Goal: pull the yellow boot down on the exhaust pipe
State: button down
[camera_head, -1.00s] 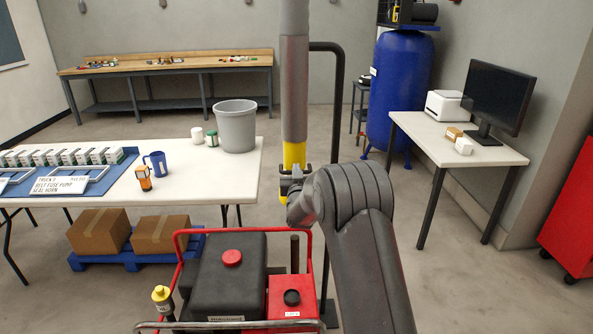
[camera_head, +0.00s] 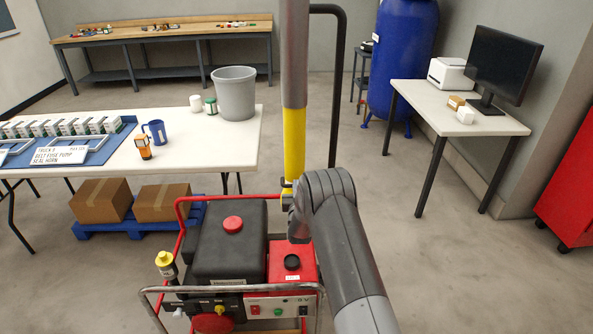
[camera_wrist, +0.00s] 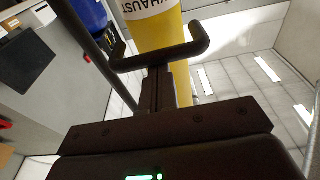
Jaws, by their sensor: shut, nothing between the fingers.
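The yellow boot (camera_head: 294,145) hangs upright below a grey hose (camera_head: 294,55) in the head view. In the wrist view the boot (camera_wrist: 155,22) is close up, with an "EXHAUST" label partly in view. A dark bar with bent ends (camera_wrist: 160,60) crosses in front of it. My gripper (camera_head: 288,192) is at the boot's lower part, above the generator. In the wrist view my gripper (camera_wrist: 167,85) is shut, its fingers close to the bar; contact is unclear. My gripper and arm hide the boot's lower end and the exhaust pipe.
The generator with a black tank (camera_head: 225,250) and red frame (camera_head: 178,215) stands directly below. A white table (camera_head: 205,155) with a grey bin (camera_head: 234,95) is left. A dark post (camera_head: 340,90) stands behind the hose. A desk (camera_head: 420,105) is right, with open floor before it.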

jog(key=shift+f, duration=2.05)
jog(key=s+r, duration=0.2)
jog(key=s, duration=0.7)
jog(key=shift+r, duration=0.4)
